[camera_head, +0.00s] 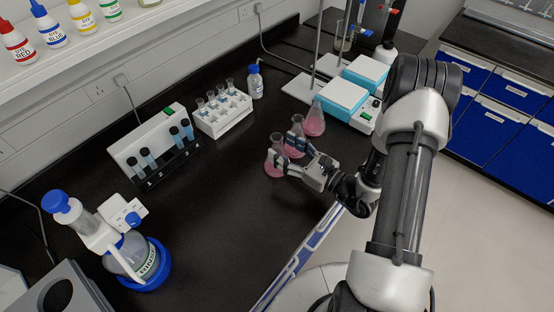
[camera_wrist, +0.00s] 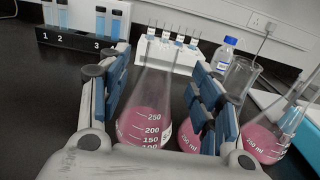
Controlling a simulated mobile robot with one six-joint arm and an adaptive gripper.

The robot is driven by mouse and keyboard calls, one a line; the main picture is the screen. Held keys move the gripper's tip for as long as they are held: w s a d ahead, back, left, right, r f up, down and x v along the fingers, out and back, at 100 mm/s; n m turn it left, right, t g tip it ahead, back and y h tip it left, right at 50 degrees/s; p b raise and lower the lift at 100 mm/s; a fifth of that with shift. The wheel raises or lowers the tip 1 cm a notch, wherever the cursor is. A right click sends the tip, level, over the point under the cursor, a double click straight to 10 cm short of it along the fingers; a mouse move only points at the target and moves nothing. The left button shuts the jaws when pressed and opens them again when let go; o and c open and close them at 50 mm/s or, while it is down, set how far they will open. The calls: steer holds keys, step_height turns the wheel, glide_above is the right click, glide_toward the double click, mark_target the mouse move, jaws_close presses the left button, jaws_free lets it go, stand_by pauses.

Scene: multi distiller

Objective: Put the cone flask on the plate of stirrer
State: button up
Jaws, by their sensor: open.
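Three cone flasks with pink liquid stand in a row on the black bench. The nearest cone flask (camera_head: 276,165) is at my gripper (camera_head: 285,156). In the wrist view this flask (camera_wrist: 148,118) stands upright between the two open fingers, with a gap beside it on the left. A second flask (camera_head: 297,131) stands just behind, and a third flask (camera_head: 314,121) is nearest the stirrers.
A white rack of tubes (camera_head: 222,118), a blue-capped bottle (camera_head: 255,83) and a black tube holder (camera_head: 160,165) stand toward the wall. The bench middle is clear.

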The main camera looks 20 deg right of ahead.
mark_target(281, 147)
steer(key=shift+x, duration=1.55)
steer(key=shift+s+a+r, duration=0.1)
steer(key=shift+c, duration=0.3)
jaws_close()
